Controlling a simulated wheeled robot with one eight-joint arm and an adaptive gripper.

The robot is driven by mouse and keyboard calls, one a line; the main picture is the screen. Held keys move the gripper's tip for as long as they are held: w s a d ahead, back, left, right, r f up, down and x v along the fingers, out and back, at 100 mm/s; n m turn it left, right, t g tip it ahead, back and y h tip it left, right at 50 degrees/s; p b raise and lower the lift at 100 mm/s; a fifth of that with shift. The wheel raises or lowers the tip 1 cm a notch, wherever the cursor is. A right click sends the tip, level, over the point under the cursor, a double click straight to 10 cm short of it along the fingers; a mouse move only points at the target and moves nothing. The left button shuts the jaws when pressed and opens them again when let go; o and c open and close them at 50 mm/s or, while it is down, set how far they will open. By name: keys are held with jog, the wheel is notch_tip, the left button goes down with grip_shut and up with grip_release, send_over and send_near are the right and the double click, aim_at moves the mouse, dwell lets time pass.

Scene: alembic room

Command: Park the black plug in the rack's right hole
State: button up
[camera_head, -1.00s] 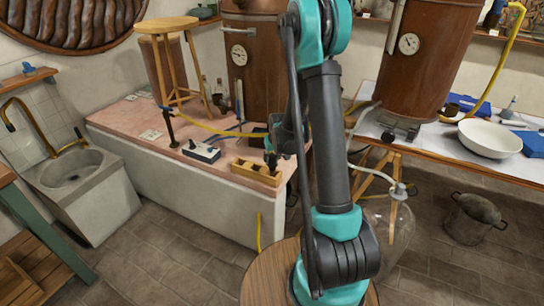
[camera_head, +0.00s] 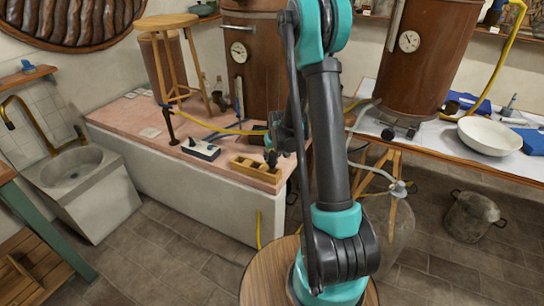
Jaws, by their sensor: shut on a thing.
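The wooden rack (camera_head: 250,171) stands near the front right edge of the pink-topped bench, left of my arm. My gripper (camera_head: 271,151) is over the rack's right end, pointing down, and is shut. The black plug (camera_head: 271,158) is a small dark shape at its fingertips, just above or at the rack's right part. The plug and fingers blend together, so I cannot tell whether the plug is inside the right hole. My arm covers the area right of the rack.
A wooden stool (camera_head: 168,22) and a copper vessel (camera_head: 262,75) stand farther back on the bench (camera_head: 120,120). A white bowl (camera_head: 489,136) is on the right table.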

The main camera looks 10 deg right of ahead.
aim_at(272, 163)
jog(key=shift+f, duration=2.4)
dwell(4.2)
jog(key=o, duration=1.3)
jog(key=shift+c, duration=0.2)
jog(key=shift+r, duration=0.15)
